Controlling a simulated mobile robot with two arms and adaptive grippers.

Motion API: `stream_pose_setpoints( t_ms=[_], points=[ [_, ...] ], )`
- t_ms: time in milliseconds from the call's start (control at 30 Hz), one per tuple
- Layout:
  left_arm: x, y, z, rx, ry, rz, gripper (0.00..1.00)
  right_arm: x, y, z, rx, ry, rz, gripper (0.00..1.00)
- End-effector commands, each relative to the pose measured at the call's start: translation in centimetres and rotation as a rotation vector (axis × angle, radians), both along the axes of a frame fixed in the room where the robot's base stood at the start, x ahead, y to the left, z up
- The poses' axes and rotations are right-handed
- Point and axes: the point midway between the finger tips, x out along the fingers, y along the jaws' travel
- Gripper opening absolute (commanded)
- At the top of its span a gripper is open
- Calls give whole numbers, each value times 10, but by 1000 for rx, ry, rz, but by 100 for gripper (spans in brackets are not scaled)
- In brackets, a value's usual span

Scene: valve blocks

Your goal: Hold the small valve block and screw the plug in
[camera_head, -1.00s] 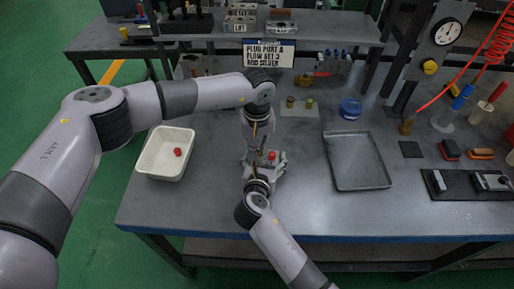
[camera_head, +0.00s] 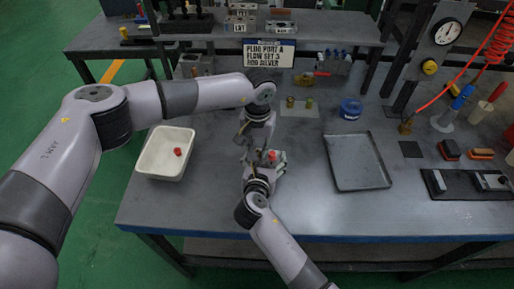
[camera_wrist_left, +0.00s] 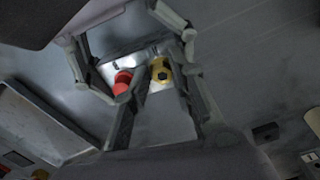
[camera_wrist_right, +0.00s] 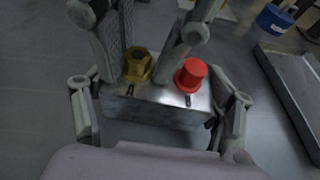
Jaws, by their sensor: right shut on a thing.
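The small silver valve block (camera_wrist_right: 150,108) is held in my right gripper (camera_head: 262,170) above the bench, with one finger on each side in the right wrist view. A brass hex plug (camera_wrist_right: 137,64) stands upright in its top face, beside a red cap (camera_wrist_right: 190,74). The plug (camera_wrist_left: 162,72) and red cap (camera_wrist_left: 122,82) also show in the left wrist view. My left gripper (camera_head: 256,148) is above the block. Its fingers are spread on either side of the plug, apart from each other. How deep the plug sits cannot be told.
A white bin (camera_head: 150,160) with a red cap inside stands at left. An empty grey tray (camera_head: 357,160) lies at right. A blue tub (camera_head: 350,109) and a small plate with fittings (camera_head: 299,108) are behind. A sign (camera_head: 269,53) stands at the back. The front bench is clear.

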Motion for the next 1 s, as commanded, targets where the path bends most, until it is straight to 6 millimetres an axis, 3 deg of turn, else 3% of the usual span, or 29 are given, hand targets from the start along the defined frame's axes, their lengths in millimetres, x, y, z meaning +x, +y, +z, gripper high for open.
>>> stream_pose_setpoints(
  t_ms=[767,1000],
  points=[
    [2,4,-2,8,-3,3,38,1,1,3,5,-6,0,26],
    [2,3,14,5,-4,2,38,1,1,3,5,-6,0,26]
  ],
)
